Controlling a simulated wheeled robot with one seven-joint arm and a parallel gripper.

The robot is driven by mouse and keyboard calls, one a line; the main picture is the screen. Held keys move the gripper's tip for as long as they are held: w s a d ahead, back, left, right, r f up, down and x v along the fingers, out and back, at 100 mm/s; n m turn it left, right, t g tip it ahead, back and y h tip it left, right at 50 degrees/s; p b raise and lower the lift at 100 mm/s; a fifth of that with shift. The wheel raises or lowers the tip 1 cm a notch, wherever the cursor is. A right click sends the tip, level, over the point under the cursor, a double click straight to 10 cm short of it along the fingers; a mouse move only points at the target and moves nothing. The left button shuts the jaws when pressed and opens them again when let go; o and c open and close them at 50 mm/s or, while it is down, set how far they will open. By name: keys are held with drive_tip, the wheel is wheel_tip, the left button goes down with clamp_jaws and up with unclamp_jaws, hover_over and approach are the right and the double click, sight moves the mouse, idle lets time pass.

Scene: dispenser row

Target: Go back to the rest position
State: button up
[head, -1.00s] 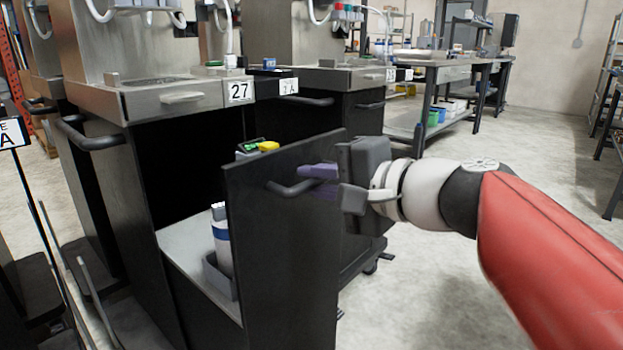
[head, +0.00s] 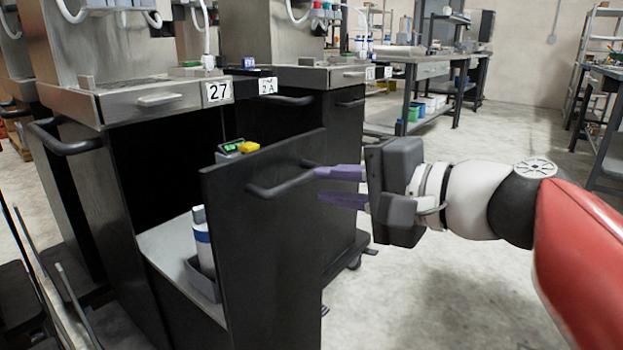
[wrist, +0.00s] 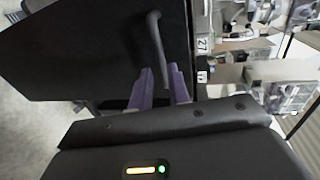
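My gripper (head: 318,185) is open and empty, its two purple fingers spread apart. In the head view its fingertips are just right of the bar handle (head: 280,190) on a black pull-out front panel (head: 265,250), apart from the handle's main bar. In the wrist view the fingers (wrist: 160,70) point toward the panel (wrist: 95,50), with the handle (wrist: 156,40) ahead of them; the exact gap there is hard to tell. The panel stands pulled out from the cabinet under label 27.
Behind the panel, a white bottle with a blue band (head: 203,240) stands in a grey holder on the pull-out shelf. A green-and-yellow-topped item (head: 240,147) shows above the panel. A workbench (head: 435,75) is at the back.

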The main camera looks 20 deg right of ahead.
drive_tip(key=shift+s+d+r, duration=0.1)
drive_tip(key=shift+s+d, duration=0.25)
drive_tip(key=shift+s, duration=0.1)
drive_tip(key=s+a+f+n+g+h+p, duration=0.1)
drive_tip(key=s+f+n+g+h+p, duration=0.1)
drive_tip(key=f, duration=0.5)
drive_tip(key=s+f+n+g+h+p, duration=0.3)
drive_tip(key=f+n+g+h+p, duration=0.2)
drive_tip(key=f+n+h+p, duration=0.1)
wheel_tip(320, 180, down, 2)
drive_tip(key=n+p, duration=0.1)
drive_tip(key=n, duration=0.2)
drive_tip(key=shift+s+a+f+h+p, duration=0.25)
drive_tip(key=shift+a+h+p, duration=0.1)
drive_tip(key=shift+h+p, duration=0.05)
idle(1.6)
